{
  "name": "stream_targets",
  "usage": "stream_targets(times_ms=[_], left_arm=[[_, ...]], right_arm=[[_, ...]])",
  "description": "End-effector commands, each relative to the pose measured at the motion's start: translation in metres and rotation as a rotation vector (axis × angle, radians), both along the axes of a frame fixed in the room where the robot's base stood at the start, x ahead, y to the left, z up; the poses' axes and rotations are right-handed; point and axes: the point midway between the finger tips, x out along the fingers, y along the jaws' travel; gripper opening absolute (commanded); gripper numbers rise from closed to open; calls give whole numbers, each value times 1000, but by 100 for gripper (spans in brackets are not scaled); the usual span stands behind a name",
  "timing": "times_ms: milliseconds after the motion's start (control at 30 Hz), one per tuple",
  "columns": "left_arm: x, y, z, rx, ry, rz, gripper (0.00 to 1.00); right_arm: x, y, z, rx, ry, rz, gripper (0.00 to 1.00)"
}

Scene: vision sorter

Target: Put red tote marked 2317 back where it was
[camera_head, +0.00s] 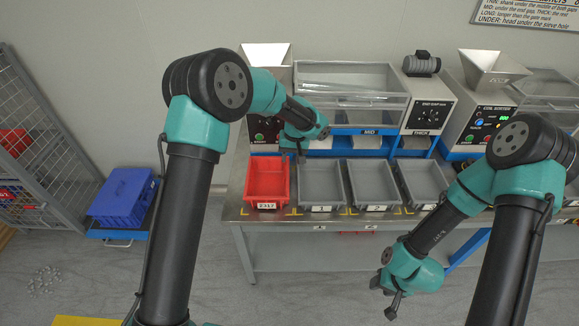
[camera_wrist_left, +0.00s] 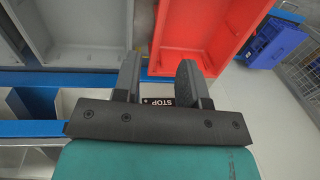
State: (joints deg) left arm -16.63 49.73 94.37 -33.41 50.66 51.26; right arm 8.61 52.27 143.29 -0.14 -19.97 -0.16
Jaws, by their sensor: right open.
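The red tote (camera_head: 267,199) marked 2317 stands upright on the bench at the left end of a row of totes, and looks empty. In the left wrist view it shows at the upper right (camera_wrist_left: 200,30). My left gripper (camera_head: 301,154) is at the back of the row, near the tote's back right corner. Its fingers (camera_wrist_left: 160,82) are spread with nothing held between them; I cannot tell whether they touch the tote. My right gripper (camera_head: 392,305) is open and empty, low in front of the bench.
Several grey totes (camera_head: 321,192) stand right of the red one, on a bench (camera_head: 290,222) with yellow corner marks. Sorting machines with a clear cover (camera_head: 350,80) stand behind. A blue crate (camera_head: 122,195) sits left of the bench, beside a wire cage (camera_head: 50,150).

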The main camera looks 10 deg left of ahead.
Motion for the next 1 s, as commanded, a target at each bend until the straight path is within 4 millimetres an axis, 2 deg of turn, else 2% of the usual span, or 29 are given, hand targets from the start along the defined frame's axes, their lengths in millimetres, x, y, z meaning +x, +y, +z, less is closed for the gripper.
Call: stream_targets(times_ms=[200, 1000], left_arm=[[0, -2, 15, 0, 1, 0, 39], [0, -2, 15, 0, 1, 0, 39]], right_arm=[[0, 0, 0, 0, 0, 0, 43], [0, 0, 0, 0, 0, 0, 43]])
